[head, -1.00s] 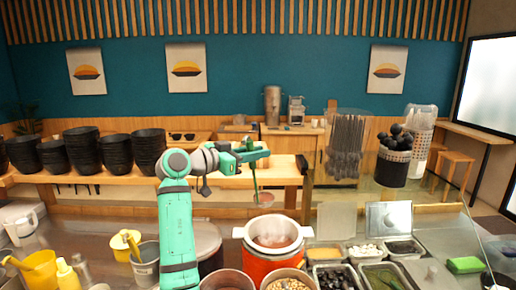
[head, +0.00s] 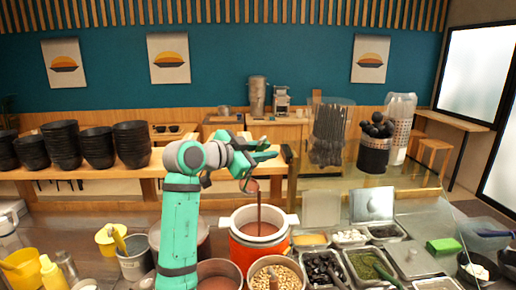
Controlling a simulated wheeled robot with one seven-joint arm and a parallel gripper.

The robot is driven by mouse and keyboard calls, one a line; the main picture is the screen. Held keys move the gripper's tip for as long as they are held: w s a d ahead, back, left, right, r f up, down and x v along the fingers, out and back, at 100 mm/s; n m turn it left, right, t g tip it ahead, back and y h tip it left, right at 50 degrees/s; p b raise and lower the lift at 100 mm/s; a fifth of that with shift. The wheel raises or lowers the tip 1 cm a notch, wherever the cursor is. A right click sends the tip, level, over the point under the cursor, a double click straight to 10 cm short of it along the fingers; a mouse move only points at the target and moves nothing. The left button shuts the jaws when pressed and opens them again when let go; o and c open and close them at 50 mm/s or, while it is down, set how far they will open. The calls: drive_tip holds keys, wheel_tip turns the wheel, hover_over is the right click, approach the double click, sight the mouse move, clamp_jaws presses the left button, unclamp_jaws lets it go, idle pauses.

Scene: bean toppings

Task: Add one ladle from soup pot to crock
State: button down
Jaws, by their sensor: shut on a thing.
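My gripper (head: 262,154) is shut on a ladle and holds it above an orange pot with a white rim (head: 237,222), which looks like the crock. The ladle bowl (head: 249,186) is tilted. A thin brown stream falls from it into the open mouth of the crock. Reddish-brown contents show inside the crock. A metal pot with brown liquid (head: 218,283), likely the soup pot, stands in front and to the left, partly cut off by the frame's bottom edge. My arm hides part of its left side.
A pot of beans (head: 275,263) stands in front of the crock. Topping trays (head: 365,267) lie to the right, behind a clear guard. A grey bucket (head: 136,262) and yellow jug (head: 27,268) stand left. Black bowls (head: 62,143) are stacked on the back counter.

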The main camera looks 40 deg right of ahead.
drive_tip(key=s+d+f+m+t+y, duration=0.1)
drive_tip(key=s+d+f+m, duration=0.1)
drive_tip(key=s+f, duration=0.3)
drive_tip(key=s+d+f+m+t+y, duration=0.1)
drive_tip(key=s+d+f+m+t, duration=0.1)
drive_tip(key=s+f+m, duration=0.3)
drive_tip(key=shift+s+d+f+y, duration=0.3)
drive_tip(key=shift+d+f, duration=0.15)
drive_tip(key=shift+f, duration=0.4)
idle(0.4)
idle(0.8)
